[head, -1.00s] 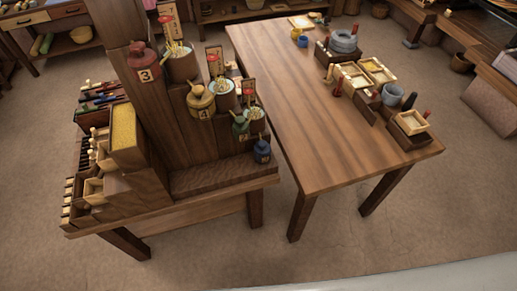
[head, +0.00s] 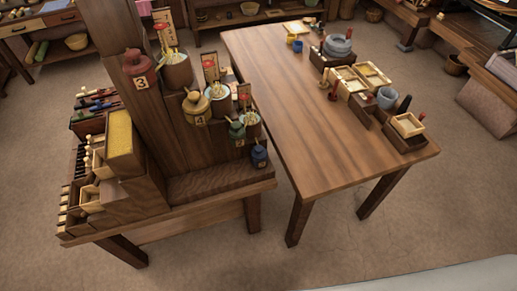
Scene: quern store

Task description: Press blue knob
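I cannot make out a blue knob for certain. A small dark blue jar (head: 259,156) stands at the right end of the lowest step of the stepped wooden stand (head: 222,181). Neither of my grippers shows in the head view.
The stand holds a red-brown jar (head: 137,69) marked 3, a tan jar (head: 196,107) marked 4 and a green jar (head: 237,134). Boxes, a grey quern (head: 338,46) and a grey cup (head: 387,97) line the table's right side. Floor (head: 400,225) in front is clear.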

